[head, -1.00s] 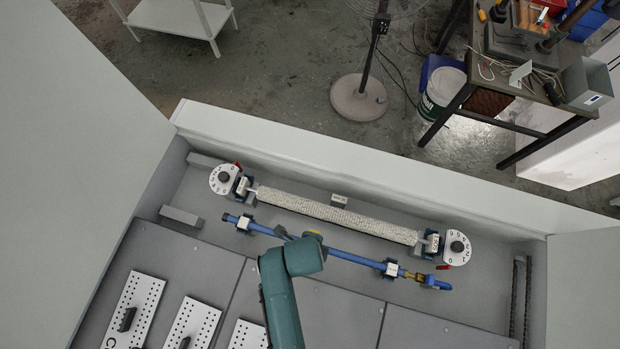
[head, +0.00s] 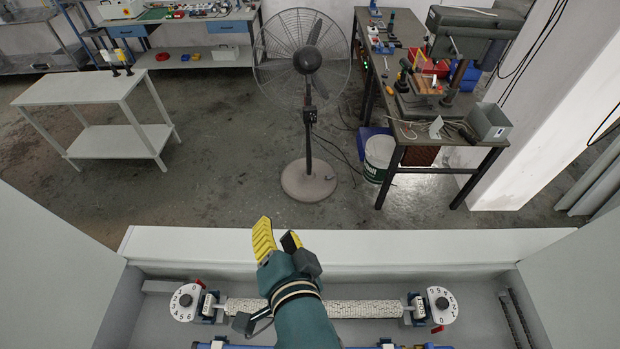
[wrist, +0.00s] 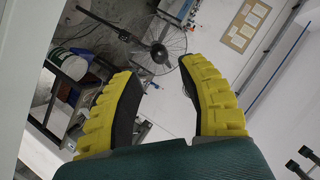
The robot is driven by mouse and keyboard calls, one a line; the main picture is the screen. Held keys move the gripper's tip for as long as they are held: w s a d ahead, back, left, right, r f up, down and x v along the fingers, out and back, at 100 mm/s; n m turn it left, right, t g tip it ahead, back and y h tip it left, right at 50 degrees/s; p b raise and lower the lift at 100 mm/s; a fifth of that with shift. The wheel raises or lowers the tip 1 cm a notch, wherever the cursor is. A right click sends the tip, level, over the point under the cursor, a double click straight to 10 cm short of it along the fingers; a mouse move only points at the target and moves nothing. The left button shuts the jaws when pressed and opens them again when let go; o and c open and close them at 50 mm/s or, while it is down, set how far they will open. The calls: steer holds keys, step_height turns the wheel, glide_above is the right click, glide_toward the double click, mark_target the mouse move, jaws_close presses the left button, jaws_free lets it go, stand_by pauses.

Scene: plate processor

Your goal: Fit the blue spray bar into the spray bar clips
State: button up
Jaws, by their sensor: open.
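The blue spray bar (head: 260,346) lies along the bottom edge of the head view, mostly cut off by the frame and partly behind my arm. Pale clips show at the bar, one at left (head: 218,342) and one at right (head: 386,343). How the bar sits in them cannot be told from this view. My gripper (head: 277,238) has yellow ribbed fingers and is raised above the machine's far wall, well apart from the bar. In the wrist view the fingers (wrist: 163,72) are spread with nothing between them, facing the room.
A pale textured roller (head: 355,309) spans the trough between a left numbered dial (head: 185,302) and a right one (head: 441,305). The white far wall (head: 420,246) lies behind. A fan (head: 308,180), a white table (head: 75,90) and a workbench (head: 415,135) stand beyond.

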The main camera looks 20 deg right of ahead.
steer(key=s+d+r+n+t, duration=0.1)
steer(key=r+n+t, duration=0.2)
steer(key=r, duration=0.5)
steer(key=s+d+r+n+t, duration=0.2)
steer(key=r+n+t, duration=0.1)
steer(key=r, duration=0.5)
steer(key=s+d+r+n+t+h, duration=0.1)
steer(key=d+r+n+t, duration=0.1)
steer(key=r, duration=0.7)
steer(key=shift+s+n+t, duration=0.35)
steer(key=shift+n+t, duration=0.05)
steer(key=shift+n, duration=0.2)
steer(key=shift+d+r, duration=0.1)
steer(key=shift+h, duration=0.3)
steer(key=shift+r+p, duration=2.7)
steer(key=shift+p, duration=0.05)
